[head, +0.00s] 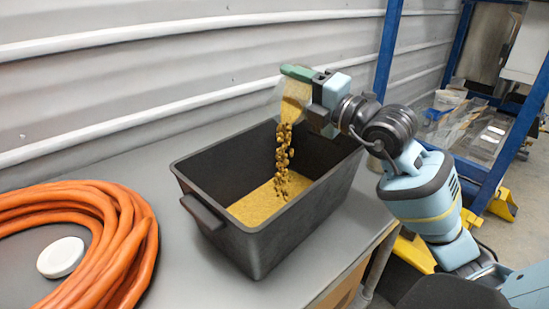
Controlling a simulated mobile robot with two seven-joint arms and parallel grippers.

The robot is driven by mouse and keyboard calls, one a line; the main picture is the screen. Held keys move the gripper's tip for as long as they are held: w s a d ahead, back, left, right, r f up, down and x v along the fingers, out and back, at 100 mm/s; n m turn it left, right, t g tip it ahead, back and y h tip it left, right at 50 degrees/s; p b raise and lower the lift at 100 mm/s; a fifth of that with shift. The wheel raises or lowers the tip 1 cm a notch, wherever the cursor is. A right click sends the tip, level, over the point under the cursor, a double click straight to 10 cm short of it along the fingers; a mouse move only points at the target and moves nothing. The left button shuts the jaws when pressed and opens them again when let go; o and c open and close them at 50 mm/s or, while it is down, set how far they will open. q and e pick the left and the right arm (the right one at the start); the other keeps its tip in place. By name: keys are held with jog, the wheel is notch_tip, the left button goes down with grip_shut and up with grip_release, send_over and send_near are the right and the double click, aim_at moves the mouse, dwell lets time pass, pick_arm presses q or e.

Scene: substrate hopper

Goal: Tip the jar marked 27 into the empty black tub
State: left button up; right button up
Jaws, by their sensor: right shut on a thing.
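The black tub (258,248) stands on the grey table with its open top up. Yellow-brown granules (254,206) cover part of its floor. A clear jar (292,97) with a green end (297,73) is tilted mouth-down above the tub's far side, and granules pour from it in a stream (283,155) into the tub. My right gripper (318,100) is shut on the jar at the jar's right side. The jar's marking cannot be read from here. My left gripper is not in view.
A coiled orange hose (125,222) lies on the table (190,265) at the left, with a white round lid (60,257) inside the coil. A ribbed wall (130,90) runs behind the table. A blue rack frame (389,45) stands at the right.

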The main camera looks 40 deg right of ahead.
jog(key=shift+s+a+r+n, duration=0.15)
jog(key=shift+r+n, duration=0.1)
jog(key=shift+n, duration=0.25)
dwell(0.3)
